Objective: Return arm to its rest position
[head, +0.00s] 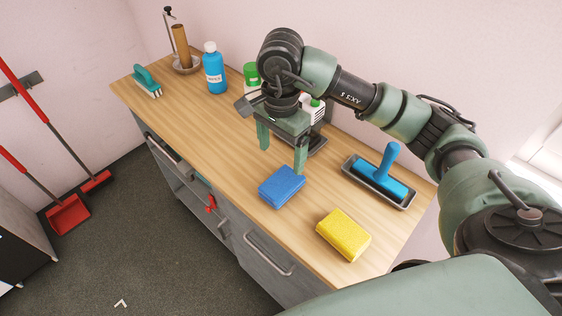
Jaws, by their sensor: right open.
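My right arm comes in from the right and reaches over a wooden counter (220,165). My right gripper (281,160) points down with its two green fingers spread apart and nothing between them. A blue sponge (282,187) lies on the counter just below and in front of the fingers. I cannot tell whether the right fingertip touches it. A yellow sponge (343,236) lies nearer the front right corner. My left gripper is not in view.
A tray with a blue roller (385,174) sits at the right. A red dustpan (69,214) is on the floor at left.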

